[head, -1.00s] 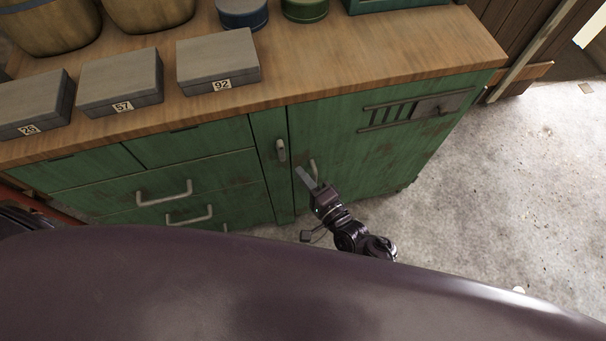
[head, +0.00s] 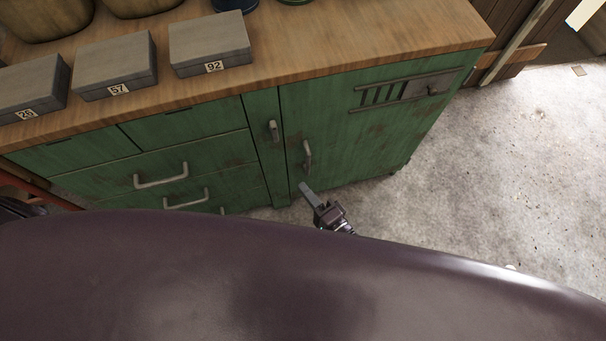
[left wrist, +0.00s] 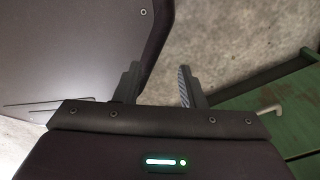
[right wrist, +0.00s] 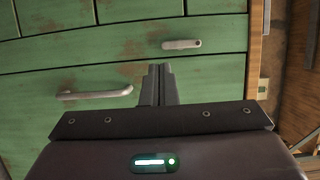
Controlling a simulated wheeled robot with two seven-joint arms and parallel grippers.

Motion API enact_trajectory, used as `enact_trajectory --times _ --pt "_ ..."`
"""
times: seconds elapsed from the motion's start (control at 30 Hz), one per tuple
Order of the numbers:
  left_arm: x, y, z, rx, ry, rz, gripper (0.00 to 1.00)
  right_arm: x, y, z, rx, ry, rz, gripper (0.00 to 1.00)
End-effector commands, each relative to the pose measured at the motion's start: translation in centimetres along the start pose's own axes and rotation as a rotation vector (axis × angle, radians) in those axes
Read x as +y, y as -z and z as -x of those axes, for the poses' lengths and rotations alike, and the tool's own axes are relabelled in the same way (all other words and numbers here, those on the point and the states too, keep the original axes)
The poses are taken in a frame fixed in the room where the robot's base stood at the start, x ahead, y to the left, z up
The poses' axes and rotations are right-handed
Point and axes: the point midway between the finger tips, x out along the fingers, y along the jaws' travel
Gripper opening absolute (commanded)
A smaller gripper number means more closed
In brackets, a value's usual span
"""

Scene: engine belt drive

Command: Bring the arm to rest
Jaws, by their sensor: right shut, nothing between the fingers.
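My right gripper (head: 308,193) is low in front of the green cabinet (head: 350,135), below its door handle (head: 307,155). In the right wrist view its fingers (right wrist: 158,80) are together and empty, with the green cabinet front and two pale handles beyond them. In the left wrist view my left gripper (left wrist: 158,85) has its fingers apart with nothing between them, over the grey floor. The left gripper does not clearly show in the head view.
The wooden cabinet top (head: 330,40) carries grey boxes labelled 92 (head: 210,45), 57 (head: 116,66) and 26 (head: 30,92). Drawer handles (head: 161,178) stick out from the cabinet front. Bare concrete floor (head: 480,170) lies open to the right.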

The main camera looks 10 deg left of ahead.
Motion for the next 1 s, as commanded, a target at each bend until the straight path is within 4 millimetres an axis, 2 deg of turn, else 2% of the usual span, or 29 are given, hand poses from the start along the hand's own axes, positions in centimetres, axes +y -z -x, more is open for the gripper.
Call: enact_trajectory --times 0.03,0.2,0.4,0.5,0.57,0.63,0.77,0.8,0.87,0.9,1.0 --pt "-0.3 0.5 0.0 0.007 0.004 0.000 0.36 0.1 -0.4 1.0 0.000 -0.003 -0.001 0.00" --pt "-0.7 1.4 0.0 0.020 0.008 0.001 0.36 0.1 -1.1 2.9 0.000 -0.002 -0.001 0.00" --pt "-0.5 1.1 0.0 0.016 0.007 0.001 0.36 0.1 -1.3 3.5 0.001 -0.004 0.002 0.00" --pt "-0.5 0.9 0.1 0.014 0.006 0.001 0.36 1.6 -1.2 3.9 0.004 -0.053 0.038 0.00" --pt "-0.4 0.9 0.2 0.013 0.005 0.001 0.36 3.8 -1.0 4.5 0.005 -0.124 0.089 0.00" --pt "-0.2 0.8 0.4 0.011 0.003 0.002 0.36 7.5 -0.7 5.9 0.000 -0.246 0.178 0.00" --pt "0.0 0.7 0.8 0.009 0.000 0.003 0.36 15.9 -0.1 10.8 -0.061 -0.547 0.385 0.00" --pt "0.0 0.7 1.0 0.009 -0.001 0.003 0.36 18.2 0.1 12.8 -0.094 -0.640 0.445 0.00" --pt "0.1 0.7 1.1 0.009 -0.001 0.003 0.36 21.5 0.3 16.1 -0.155 -0.779 0.530 0.00" --pt "0.0 0.7 1.3 0.009 -0.001 0.003 0.36 23.5 0.4 18.5 -0.204 -0.871 0.581 0.00" --pt "0.0 0.7 1.5 0.009 -0.001 0.002 0.36 27.2 0.7 24.6 -0.342 -1.073 0.688 0.00"
